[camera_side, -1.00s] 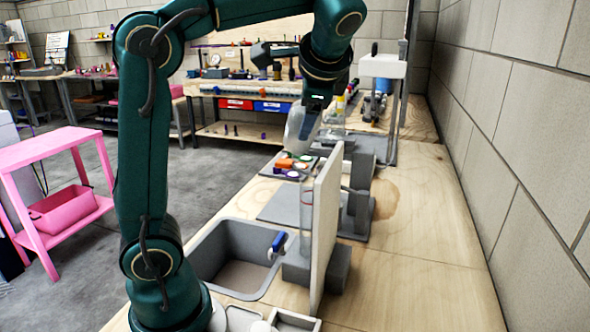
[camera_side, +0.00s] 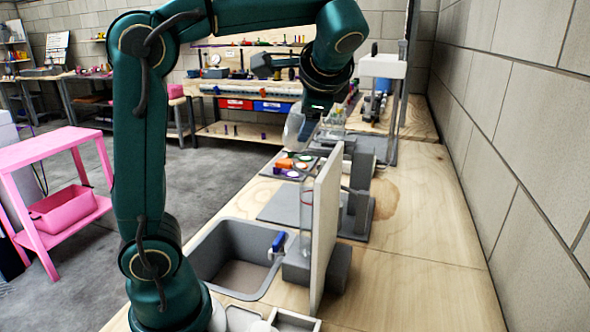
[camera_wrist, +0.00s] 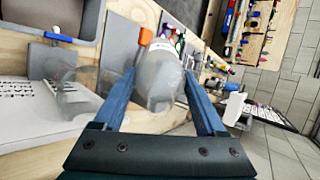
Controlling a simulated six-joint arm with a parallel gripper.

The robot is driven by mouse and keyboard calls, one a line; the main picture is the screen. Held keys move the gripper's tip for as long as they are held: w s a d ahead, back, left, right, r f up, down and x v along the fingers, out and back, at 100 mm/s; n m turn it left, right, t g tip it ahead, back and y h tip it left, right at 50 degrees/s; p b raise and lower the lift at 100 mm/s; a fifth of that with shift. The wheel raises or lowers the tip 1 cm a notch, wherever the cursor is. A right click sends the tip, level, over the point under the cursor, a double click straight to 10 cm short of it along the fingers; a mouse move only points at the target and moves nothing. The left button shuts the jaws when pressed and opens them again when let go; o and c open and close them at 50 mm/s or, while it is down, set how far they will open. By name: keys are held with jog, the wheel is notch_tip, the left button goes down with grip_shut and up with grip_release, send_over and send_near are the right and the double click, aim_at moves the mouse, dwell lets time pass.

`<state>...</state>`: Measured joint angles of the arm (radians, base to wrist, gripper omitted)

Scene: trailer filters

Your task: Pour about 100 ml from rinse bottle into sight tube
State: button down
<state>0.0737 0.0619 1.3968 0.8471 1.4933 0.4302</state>
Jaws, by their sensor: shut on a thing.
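The rinse bottle (camera_side: 293,129) is a clear, pale bottle; it also shows in the wrist view (camera_wrist: 160,78). My gripper (camera_side: 312,118) is shut on it, with the blue fingers on either side of it in the wrist view (camera_wrist: 160,92). The bottle is off the bench and looks tilted; its liquid level cannot be made out. The sight tube (camera_side: 306,208) is a clear upright tube in front of a white board, above a grey base with a blue valve (camera_side: 279,242). The bottle is above and beyond the tube's top in the side view, apart from it.
A grey sink (camera_side: 222,238) is set into the bench left of the tube. The white board (camera_side: 326,215) stands right beside the tube. Several coloured caps (camera_side: 290,166) sit on a tray behind. The bench at right (camera_side: 430,225) is clear up to the block wall.

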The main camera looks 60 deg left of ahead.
jog(key=shift+f+y, duration=0.2)
jog(key=shift+y, duration=0.3)
dwell(0.6)
jog(key=shift+a+r+t+y, duration=0.1)
jog(key=shift+r+t+y, duration=0.2)
jog(key=shift+y, duration=0.45)
jog(key=shift+a+r+t+y, duration=0.1)
jog(key=shift+r+t+y, duration=0.2)
jog(key=shift+y, duration=0.45)
dwell(1.9)
jog(key=shift+s+d+r+t+y+p, duration=0.1)
jog(key=shift+d+r+t+y+p, duration=0.15)
jog(key=shift+y, duration=0.35)
jog(key=shift+d+r+t+y+p, duration=0.1)
jog(key=shift+d+y+p, duration=0.2)
jog(key=shift+y, duration=0.3)
dwell(2.3)
